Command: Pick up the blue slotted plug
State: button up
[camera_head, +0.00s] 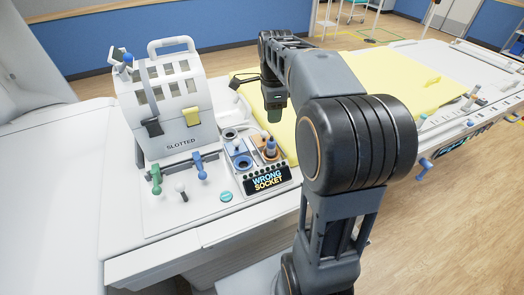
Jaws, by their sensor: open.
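A grey-white box (165,92) marked SLOTTED stands at the left with a handle on top. A blue plug-like piece (198,165) stands just in front of the box, on the white surface by a dark rail. Another blue piece (128,58) shows at the box's upper left corner, and one more (270,147) stands in the tray of sockets. I cannot tell for sure which is the slotted plug. My gripper (273,115) is open, pointing down over the yellow pad, behind and right of these pieces. It appears empty, and its fingertips are small and dark.
A yellow pad (400,75) covers the table behind. My arm hides the middle.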

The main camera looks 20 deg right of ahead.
aim_at(273, 140)
jog(key=shift+m, duration=0.8)
jog(key=f, duration=1.4)
jog(key=shift+d, duration=0.3)
jog(key=c, duration=0.7)
jog(key=shift+r, duration=0.1)
